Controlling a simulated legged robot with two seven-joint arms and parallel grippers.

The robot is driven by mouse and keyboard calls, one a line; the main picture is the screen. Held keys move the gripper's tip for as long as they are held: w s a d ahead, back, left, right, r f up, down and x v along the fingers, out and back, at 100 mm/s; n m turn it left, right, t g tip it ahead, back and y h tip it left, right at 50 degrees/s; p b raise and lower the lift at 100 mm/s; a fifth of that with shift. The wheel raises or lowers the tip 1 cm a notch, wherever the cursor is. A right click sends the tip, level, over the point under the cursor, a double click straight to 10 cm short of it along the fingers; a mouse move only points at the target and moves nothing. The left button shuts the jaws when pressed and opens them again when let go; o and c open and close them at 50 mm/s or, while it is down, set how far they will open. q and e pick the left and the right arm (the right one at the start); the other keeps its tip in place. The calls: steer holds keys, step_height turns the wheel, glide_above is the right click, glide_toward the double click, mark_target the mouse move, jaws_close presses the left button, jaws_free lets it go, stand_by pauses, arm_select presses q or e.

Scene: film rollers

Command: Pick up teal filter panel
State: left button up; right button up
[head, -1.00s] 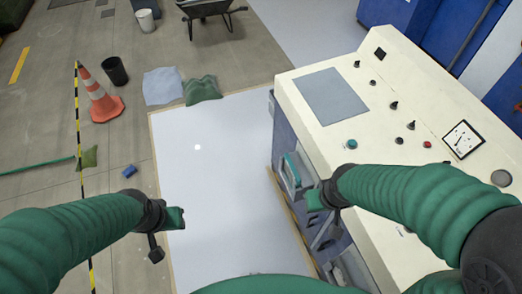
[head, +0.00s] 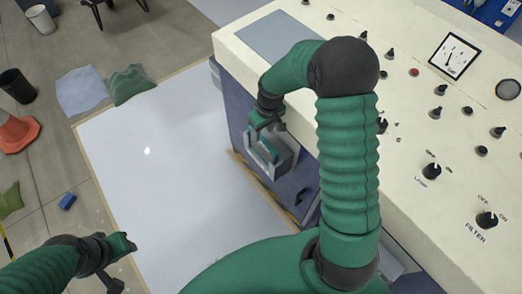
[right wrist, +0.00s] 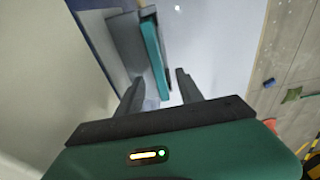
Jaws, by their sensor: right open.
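The teal filter panel (head: 266,149) sits upright in a grey holder (head: 283,164) on the side of the cream-topped machine. In the right wrist view the teal panel (right wrist: 155,57) stands in front of the fingers, its lower end near the gap between them. My right gripper (head: 268,122) is open and empty, just above the panel, and hides part of it. Its two fingers (right wrist: 160,88) show apart in the right wrist view. My left gripper (head: 118,262) is at the lower left, away from the panel; its jaw state is unclear.
The cream control panel (head: 395,155) with knobs and a gauge (head: 453,55) fills the right side. A pale mat (head: 165,160) lies clear left of the machine. An orange cone (head: 18,133) and a black bin (head: 17,85) stand at far left.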

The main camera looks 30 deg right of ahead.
mark_target(263, 139)
steer(key=f, duration=0.2)
steer(key=f+b, duration=0.1)
steer(key=f, duration=0.3)
steer(key=shift+w+d+f, duration=0.3)
steer(key=shift+w, duration=0.05)
steer(key=shift+w+a+f, duration=0.15)
steer(key=shift+f, duration=0.1)
steer(key=shift+r, duration=0.1)
steer(key=shift+c, duration=0.8)
jaws_close()
